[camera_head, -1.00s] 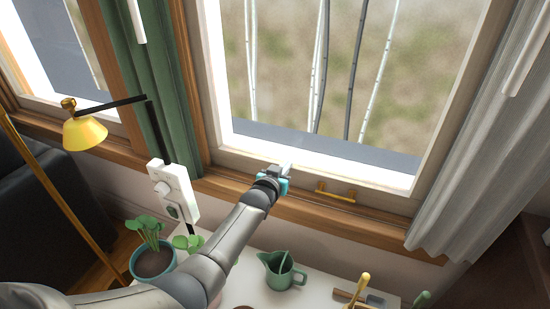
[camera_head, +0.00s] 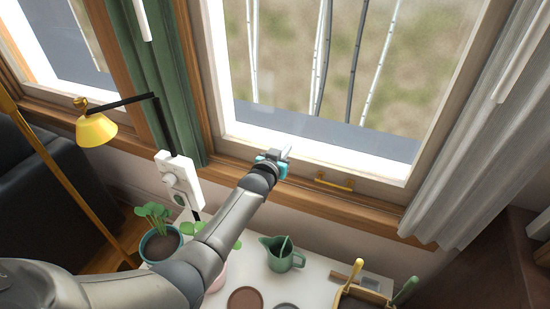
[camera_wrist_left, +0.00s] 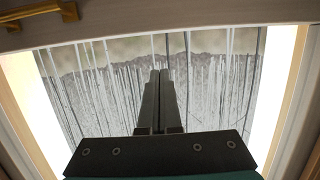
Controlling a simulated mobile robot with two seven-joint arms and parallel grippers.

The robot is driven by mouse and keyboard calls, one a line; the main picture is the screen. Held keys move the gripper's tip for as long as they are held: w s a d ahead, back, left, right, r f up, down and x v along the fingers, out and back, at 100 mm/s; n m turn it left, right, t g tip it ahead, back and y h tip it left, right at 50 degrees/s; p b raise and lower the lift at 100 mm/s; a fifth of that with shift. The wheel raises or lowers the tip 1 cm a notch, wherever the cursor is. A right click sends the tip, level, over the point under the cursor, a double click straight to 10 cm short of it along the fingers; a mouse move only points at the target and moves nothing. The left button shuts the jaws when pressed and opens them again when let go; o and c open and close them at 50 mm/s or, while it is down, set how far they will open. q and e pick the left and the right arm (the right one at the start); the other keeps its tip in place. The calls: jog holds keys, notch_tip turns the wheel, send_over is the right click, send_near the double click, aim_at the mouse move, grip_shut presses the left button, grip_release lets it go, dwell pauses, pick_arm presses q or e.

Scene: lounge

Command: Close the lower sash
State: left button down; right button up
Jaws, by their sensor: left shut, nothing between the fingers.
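The lower sash (camera_head: 310,159) is a pale frame around a large pane, with its bottom rail low, close above the wooden sill. I cannot tell how big any gap under it is. A brass handle (camera_head: 334,182) is fixed to the rail; it also shows at the top left of the left wrist view (camera_wrist_left: 45,20). My left gripper (camera_head: 287,153) is shut and empty, in front of the sash's lower part, left of the handle and apart from it. Its closed fingers (camera_wrist_left: 160,75) stand against the pane in the left wrist view; contact cannot be told. My right gripper is out of view.
Below the sill, a white table (camera_head: 325,265) holds a green jug (camera_head: 281,253), a potted plant (camera_head: 160,243) and small tools (camera_head: 362,290). A white wall-mounted box (camera_head: 180,183), yellow lamp (camera_head: 96,129) and green curtain (camera_head: 165,70) are at left; a grey curtain (camera_head: 460,160) hangs at right.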

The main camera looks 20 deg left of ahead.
pick_arm(q)
jog(key=p+v, duration=0.4)
jog(key=v, duration=0.4)
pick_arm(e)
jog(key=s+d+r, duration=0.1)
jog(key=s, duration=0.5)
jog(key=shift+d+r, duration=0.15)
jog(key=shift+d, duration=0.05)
pick_arm(q)
jog(key=s+f+m+g, duration=0.1)
jog(key=s+f+g, duration=0.3)
jog(key=s+f, duration=0.75)
jog(key=s+f+g, duration=0.3)
jog(key=s+f, duration=0.6)
jog(key=f, duration=0.5)
jog(key=s+f+g, duration=0.3)
jog(key=s+f, duration=0.2)
jog(key=s, duration=0.7)
jog(key=s+f+m+g, duration=0.1)
jog(key=s+f+g, duration=0.2)
jog(key=s, duration=1)
notch_tip(320, 180, down, 2)
jog(key=shift+a, duration=0.2)
jog(key=c, duration=1.5)
grip_release()
